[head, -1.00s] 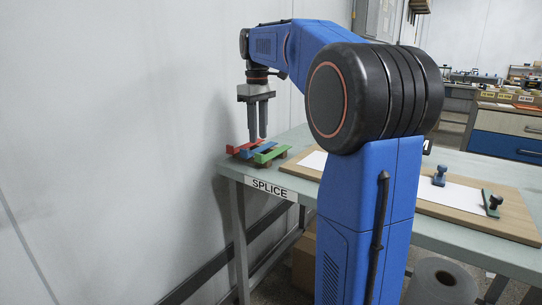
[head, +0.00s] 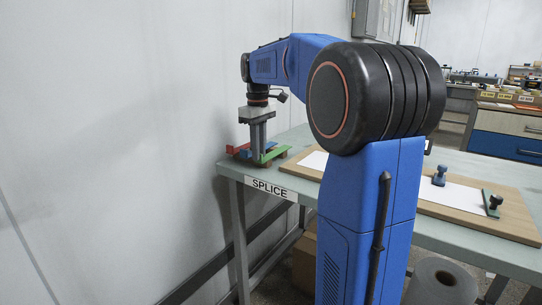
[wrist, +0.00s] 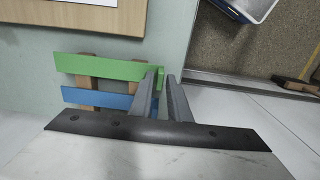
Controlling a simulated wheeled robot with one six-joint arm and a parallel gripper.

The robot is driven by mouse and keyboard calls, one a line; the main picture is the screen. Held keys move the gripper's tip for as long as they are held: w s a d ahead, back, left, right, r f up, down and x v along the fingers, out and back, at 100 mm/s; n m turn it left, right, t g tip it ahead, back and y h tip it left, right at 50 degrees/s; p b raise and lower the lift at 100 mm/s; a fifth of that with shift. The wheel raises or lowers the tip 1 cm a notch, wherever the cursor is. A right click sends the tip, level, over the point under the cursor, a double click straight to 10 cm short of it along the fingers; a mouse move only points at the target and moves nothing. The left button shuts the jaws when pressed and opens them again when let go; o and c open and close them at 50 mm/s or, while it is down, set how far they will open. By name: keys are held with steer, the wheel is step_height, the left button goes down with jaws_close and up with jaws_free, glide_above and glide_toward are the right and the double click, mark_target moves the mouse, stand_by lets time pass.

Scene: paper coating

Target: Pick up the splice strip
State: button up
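Three flat strips lie side by side on small wooden bars at the left corner of the table: red (head: 236,148), blue (head: 246,154) and green (head: 273,152). The wrist view shows the green strip (wrist: 100,68) and part of the blue strip (wrist: 98,99); the red one is hidden there. I cannot tell which colour is the splice strip. My gripper (head: 259,160) points down over the strips, fingertips close to them. In the wrist view its fingers (wrist: 165,72) are apart, and the green strip's end shows between the tips. It does not appear gripped.
The table edge carries a SPLICE label (head: 268,187). To the right is a wooden board (head: 512,222) with white paper, a blue-knobbed piece (head: 439,176) and a green piece (head: 491,204). A pale wall stands close on the left.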

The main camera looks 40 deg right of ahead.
jaws_close()
